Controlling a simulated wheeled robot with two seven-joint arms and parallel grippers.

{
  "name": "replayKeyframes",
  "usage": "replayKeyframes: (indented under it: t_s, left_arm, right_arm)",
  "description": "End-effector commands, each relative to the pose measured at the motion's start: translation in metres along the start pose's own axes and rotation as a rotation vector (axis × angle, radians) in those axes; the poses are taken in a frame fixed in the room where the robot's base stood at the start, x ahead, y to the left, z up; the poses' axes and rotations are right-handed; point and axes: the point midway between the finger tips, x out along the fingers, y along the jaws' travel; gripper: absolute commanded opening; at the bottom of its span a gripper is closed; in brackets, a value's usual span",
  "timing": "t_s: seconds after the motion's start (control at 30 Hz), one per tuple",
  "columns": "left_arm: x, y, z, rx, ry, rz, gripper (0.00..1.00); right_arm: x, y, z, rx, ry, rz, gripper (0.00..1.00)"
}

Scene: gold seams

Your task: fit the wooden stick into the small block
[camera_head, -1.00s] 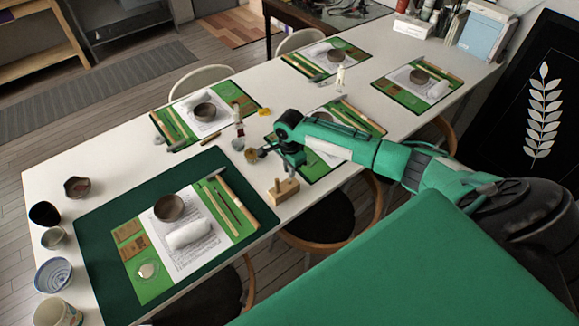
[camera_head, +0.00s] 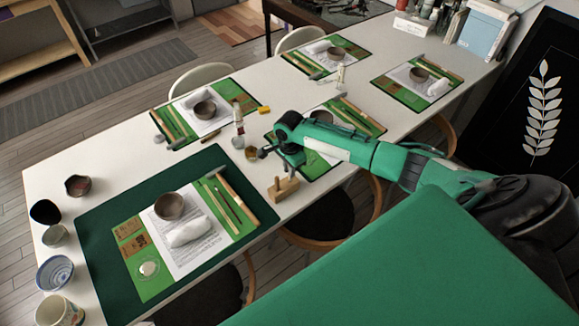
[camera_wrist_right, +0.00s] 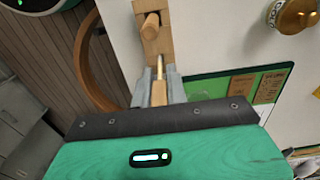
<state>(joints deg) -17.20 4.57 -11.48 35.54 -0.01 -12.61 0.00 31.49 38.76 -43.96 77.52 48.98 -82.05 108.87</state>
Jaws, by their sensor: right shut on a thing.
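The small block (camera_head: 284,190) is light wood and stands near the table's front edge, with an upright peg on it. In the right wrist view the block (camera_wrist_right: 153,42) is at the top centre, its peg pointing towards the camera. My right gripper (camera_wrist_right: 159,88) is shut on the wooden stick (camera_wrist_right: 159,94), whose thin end points towards the block. Whether the stick's tip touches the block or is in a hole, I cannot tell. My left gripper is not in view.
A dark green mat (camera_head: 100,268) with a bowl (camera_head: 169,206) and tools lies to the left of the block. A small bottle (camera_head: 239,122) and small pots stand behind my right gripper. Cups and bowls line the table's left end.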

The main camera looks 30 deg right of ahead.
Motion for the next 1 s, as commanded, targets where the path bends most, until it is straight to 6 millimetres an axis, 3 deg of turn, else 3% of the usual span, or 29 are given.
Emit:
replayKeyframes:
  t_s: [1.0]
  left_arm:
    - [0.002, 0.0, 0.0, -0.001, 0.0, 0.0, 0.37]
  right_arm:
    - [0.013, 0.0, -0.001, 0.001, 0.0, 0.001, 0.0]
